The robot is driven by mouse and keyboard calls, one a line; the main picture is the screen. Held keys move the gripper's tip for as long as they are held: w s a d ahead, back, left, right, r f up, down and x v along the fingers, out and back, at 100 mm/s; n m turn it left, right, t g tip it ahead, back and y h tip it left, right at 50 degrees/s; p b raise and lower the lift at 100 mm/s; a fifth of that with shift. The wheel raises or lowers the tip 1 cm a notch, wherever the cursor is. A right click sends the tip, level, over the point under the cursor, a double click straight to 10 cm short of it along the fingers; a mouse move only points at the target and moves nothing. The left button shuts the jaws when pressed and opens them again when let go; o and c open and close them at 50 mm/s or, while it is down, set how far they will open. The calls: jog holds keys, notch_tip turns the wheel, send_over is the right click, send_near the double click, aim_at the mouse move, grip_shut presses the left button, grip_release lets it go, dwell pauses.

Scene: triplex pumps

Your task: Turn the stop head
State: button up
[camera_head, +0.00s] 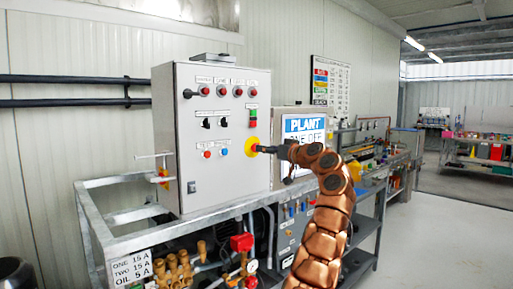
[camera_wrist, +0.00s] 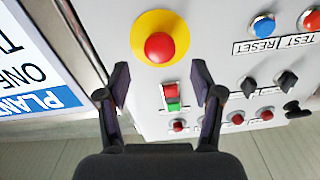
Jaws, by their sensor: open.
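The stop head is a red mushroom button (camera_wrist: 159,46) on a round yellow plate (camera_wrist: 178,20), on the grey control cabinet's front. My gripper (camera_wrist: 160,78) is open and empty. In the wrist view its two fingertips appear on either side of and just below the red head, with space between. In the head view my gripper (camera_head: 264,149) is right at the plate; I cannot tell whether it touches.
A red and green switch (camera_wrist: 172,97) shows between my fingers. Blue and red buttons (camera_wrist: 263,26) and black selector knobs (camera_wrist: 286,82) sit nearby on the panel. A plant sign (camera_head: 304,130) stands right of the cabinet (camera_head: 185,110). Open floor (camera_head: 430,235) lies at the right.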

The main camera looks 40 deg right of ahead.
jog(key=shift+w+p, duration=1)
jog(key=shift+w, duration=1.7)
